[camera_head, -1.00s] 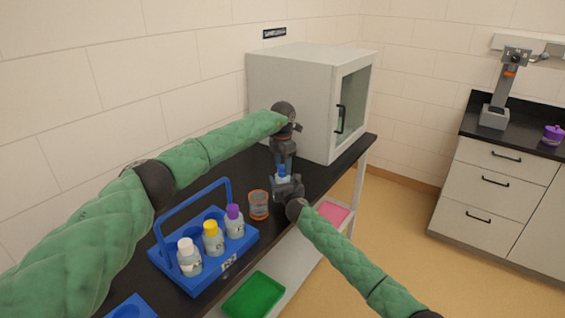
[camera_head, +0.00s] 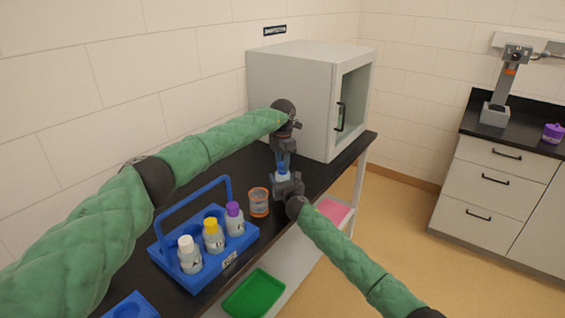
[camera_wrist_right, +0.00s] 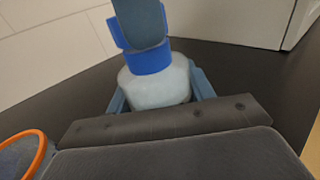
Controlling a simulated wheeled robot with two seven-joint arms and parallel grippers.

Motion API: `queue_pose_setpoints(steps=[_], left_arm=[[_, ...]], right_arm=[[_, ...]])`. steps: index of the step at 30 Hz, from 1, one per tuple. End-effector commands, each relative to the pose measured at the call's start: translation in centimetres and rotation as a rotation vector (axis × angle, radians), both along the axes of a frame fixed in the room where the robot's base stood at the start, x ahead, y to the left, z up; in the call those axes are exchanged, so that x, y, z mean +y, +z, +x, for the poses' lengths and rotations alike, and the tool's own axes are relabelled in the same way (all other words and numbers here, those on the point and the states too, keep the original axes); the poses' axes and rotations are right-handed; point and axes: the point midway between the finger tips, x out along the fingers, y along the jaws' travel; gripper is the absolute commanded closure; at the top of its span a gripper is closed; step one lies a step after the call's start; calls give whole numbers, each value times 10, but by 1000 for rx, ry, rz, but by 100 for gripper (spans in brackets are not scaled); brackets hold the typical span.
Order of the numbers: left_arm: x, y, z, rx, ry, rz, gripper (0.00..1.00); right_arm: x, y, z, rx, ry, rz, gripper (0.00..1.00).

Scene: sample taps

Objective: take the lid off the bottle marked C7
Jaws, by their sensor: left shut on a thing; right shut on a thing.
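A pale bottle (camera_wrist_right: 158,87) with a blue lid (camera_wrist_right: 150,61) stands upright between my grippers; no marking on it can be read in these views. My right gripper (camera_head: 284,182) is shut on the bottle's body, with one finger on each side of it in the right wrist view (camera_wrist_right: 160,92). My left gripper (camera_head: 283,165) comes down from above and is shut on the blue lid. The lid still sits on the bottle's neck, with no gap seen between them. In the head view the grippers hide most of the bottle.
A blue rack (camera_head: 195,283) holds bottles with white (camera_head: 186,242), yellow (camera_head: 211,224) and purple (camera_head: 233,207) lids. An orange-rimmed beaker (camera_head: 259,203) stands close beside my right gripper. A white cabinet (camera_head: 295,95) stands behind. A green tray (camera_head: 255,295) lies lower down.

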Motion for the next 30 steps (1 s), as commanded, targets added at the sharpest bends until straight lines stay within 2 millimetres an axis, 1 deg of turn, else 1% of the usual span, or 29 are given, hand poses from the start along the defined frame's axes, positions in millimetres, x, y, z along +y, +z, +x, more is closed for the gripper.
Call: queue_pose_setpoints(steps=[8, 30], left_arm=[[0, 2, 0, 0, 0, 0, 94], [0, 22, 0, -1, 0, -1, 94]], right_arm=[[0, 1, 0, -1, 0, 0, 100], [0, 1, 0, -1, 0, 0, 100]])
